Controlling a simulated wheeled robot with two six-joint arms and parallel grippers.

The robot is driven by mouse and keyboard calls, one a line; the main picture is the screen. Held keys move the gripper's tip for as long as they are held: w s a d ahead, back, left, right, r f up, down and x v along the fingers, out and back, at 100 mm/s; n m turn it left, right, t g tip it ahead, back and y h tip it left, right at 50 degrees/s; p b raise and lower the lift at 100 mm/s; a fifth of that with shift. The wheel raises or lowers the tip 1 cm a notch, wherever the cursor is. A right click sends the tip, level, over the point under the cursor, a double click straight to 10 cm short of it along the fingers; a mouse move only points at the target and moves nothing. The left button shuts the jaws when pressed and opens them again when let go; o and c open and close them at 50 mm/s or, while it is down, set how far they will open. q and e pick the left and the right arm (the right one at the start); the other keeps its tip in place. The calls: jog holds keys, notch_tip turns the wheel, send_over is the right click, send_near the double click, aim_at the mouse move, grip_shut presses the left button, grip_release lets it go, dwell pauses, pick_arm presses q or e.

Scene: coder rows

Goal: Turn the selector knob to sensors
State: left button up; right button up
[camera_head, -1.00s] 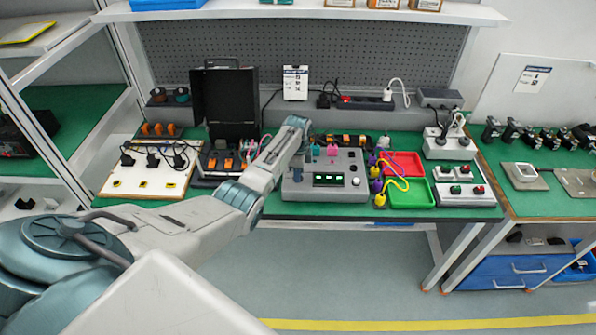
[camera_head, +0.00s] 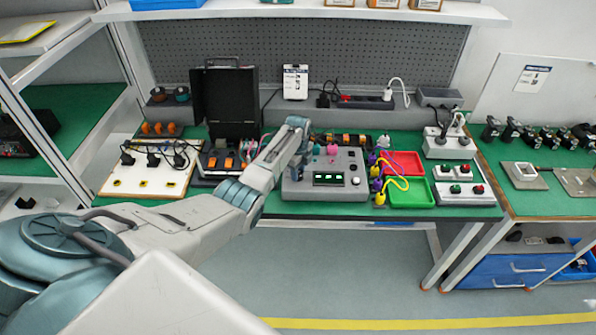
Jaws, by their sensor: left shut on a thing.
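The grey instrument box (camera_head: 349,188) stands near the front edge of the green bench, with a lit green display (camera_head: 331,178) and a pale round knob (camera_head: 355,181) on its right side. My left arm reaches in from the left, and its gripper (camera_head: 297,172) points down at the left part of the box's top. The gripper is shut on what appears to be the selector knob, which my gripper and wrist mostly hide. The knob's marks and the setting it points to cannot be read. My right gripper is not in view.
Right of the box are yellow and purple leads (camera_head: 397,184), a red tray (camera_head: 408,158) and a green tray (camera_head: 422,194). Left are a board with black plugs (camera_head: 146,182) and an open black case (camera_head: 226,100). A switch box (camera_head: 463,192) stands farther right.

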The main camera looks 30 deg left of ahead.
pick_arm(q)
jog(key=shift+w+r, duration=0.1)
jog(key=o, duration=1)
notch_tip(320, 180, up, 11)
jog(key=shift+f+b, duration=0.15)
jog(key=shift+b, duration=1.1)
